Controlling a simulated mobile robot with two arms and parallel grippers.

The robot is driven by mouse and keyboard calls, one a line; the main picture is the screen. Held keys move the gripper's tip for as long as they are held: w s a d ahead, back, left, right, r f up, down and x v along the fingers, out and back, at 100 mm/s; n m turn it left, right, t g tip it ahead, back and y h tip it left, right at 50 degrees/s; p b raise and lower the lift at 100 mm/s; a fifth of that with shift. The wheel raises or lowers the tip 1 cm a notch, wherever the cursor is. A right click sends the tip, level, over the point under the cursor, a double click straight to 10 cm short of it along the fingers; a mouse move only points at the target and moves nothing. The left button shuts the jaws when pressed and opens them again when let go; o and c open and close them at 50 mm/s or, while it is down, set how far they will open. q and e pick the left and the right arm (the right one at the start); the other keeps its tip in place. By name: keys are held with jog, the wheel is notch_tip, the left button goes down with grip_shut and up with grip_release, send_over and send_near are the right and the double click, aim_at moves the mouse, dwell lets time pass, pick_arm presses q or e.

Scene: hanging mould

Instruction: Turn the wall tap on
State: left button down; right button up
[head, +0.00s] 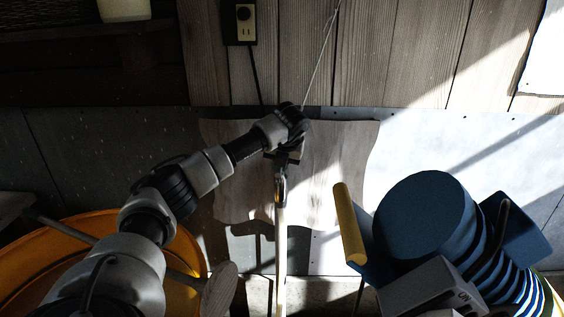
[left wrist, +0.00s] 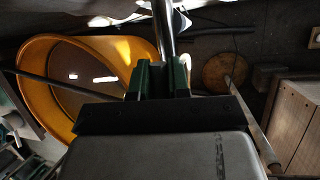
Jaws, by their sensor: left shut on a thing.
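My left gripper (head: 284,157) is in front of the wall, at the middle of the head view. In the left wrist view its green fingers (left wrist: 163,78) are shut on a shiny metal rod (left wrist: 164,32). In the head view a short metal piece (head: 281,188) shows just below the gripper, above a pale upright post (head: 281,255). I cannot tell for sure which part of the wall tap this metal is. The gripper and wrist hide what lies behind them. My right gripper is not in view.
A large orange tub (head: 75,245) is at the lower left; it also shows in the left wrist view (left wrist: 30,78). A blue bulky object (head: 422,215) with a yellow bar (head: 349,225) stands right of the post. A socket (head: 243,22) is on the planked wall above.

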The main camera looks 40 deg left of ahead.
pick_arm(q)
jog(key=shift+a+n, duration=0.1)
jog(key=shift+n, duration=0.4)
jog(key=c, duration=1.1)
grip_release()
jog(key=b+v, duration=0.1)
jog(key=v, duration=0.9)
jog(key=shift+d+r, duration=0.25)
jog(key=shift+r, duration=0.1)
